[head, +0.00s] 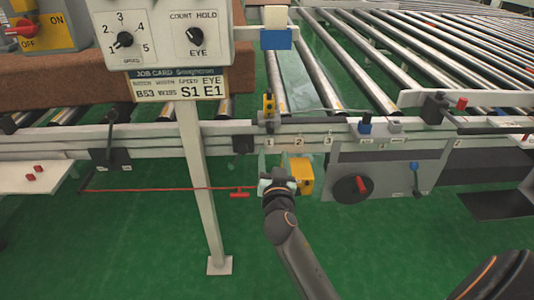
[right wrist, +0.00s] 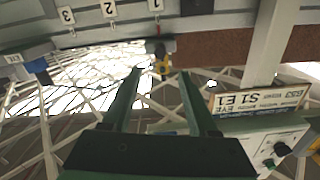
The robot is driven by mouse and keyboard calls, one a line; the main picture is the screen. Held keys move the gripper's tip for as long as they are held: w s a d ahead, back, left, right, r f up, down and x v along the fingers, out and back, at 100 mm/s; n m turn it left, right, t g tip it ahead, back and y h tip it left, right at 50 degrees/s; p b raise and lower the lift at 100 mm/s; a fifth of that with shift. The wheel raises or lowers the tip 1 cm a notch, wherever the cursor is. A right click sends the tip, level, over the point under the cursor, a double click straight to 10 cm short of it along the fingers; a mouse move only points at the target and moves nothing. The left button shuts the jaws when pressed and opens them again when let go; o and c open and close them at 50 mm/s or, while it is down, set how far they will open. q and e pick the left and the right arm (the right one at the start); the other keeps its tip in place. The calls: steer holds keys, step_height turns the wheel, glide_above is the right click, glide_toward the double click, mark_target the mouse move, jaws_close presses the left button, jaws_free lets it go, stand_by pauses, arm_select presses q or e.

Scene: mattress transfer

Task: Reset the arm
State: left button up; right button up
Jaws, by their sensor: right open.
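My right gripper (head: 275,172) is in the middle of the head view, in front of the conveyor's side rail and below the number 1 label. In the right wrist view its two green fingers (right wrist: 160,72) are apart, with nothing held between them. A small yellow and black device (head: 268,104) stands on the rail above label 1. It also shows in the right wrist view (right wrist: 162,64), beyond and between the fingertips, apart from them. A yellow box (head: 300,176) hangs under the rail just right of the gripper, partly hidden by it. My left gripper is out of view.
A control box (head: 160,35) with dials stands on a post (head: 203,190) left of my right arm. A red cord (head: 160,189) with a red handle (head: 240,194) runs below the rail. A grey panel (head: 380,168) with a red-handled knob is to the right. Green floor is open below.

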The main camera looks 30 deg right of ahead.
steer(key=s+a+f+n+y, duration=0.3)
steer(key=s+a+n+y, duration=0.4)
steer(key=a, duration=0.3)
steer(key=s+a+f+n+y, duration=0.3)
steer(key=s+a+n+y, duration=0.35)
steer(key=s+a, duration=0.3)
arm_select(q)
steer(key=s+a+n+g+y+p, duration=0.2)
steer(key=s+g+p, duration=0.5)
steer(key=p, duration=1.5)
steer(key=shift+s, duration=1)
arm_select(e)
steer(key=s+d+m+g+h, duration=0.2)
steer(key=s+g, duration=0.4)
steer(key=s, duration=0.3)
steer(key=shift+d+m, duration=0.35)
steer(key=shift+m, duration=0.3)
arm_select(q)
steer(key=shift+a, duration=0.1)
arm_select(e)
steer(key=shift+o, duration=0.3)
steer(key=shift+r, duration=0.15)
